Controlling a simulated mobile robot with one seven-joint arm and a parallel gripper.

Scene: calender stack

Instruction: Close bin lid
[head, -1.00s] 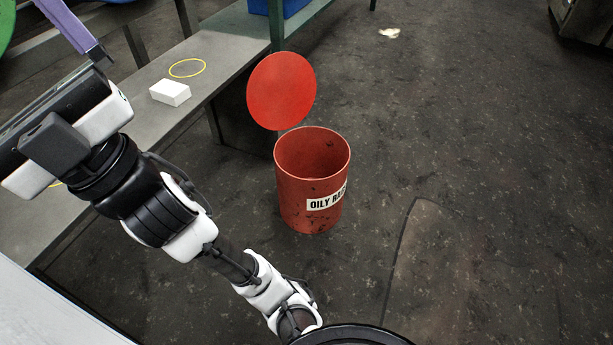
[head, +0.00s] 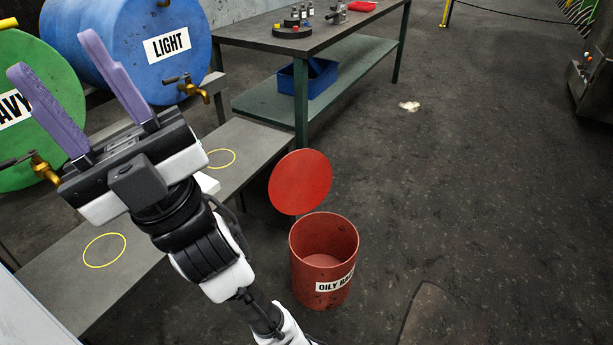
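The red oily-rags bin (head: 310,275) stands on the floor right of my arm in the head view. Its round red lid (head: 300,182) stands up behind the opening, so the bin is open. Inside I see only the reddish bottom and wall. My gripper (head: 60,55) is raised at the upper left, its two purple fingers spread wide with nothing between them. It is well apart from the bin and lid.
A low grey bench (head: 62,275) with yellow rings runs behind my arm; a white block (head: 207,184) on it is partly hidden. Green (head: 30,85) and blue (head: 130,45) drums with brass taps stand behind. A workbench (head: 300,38) is at the back.

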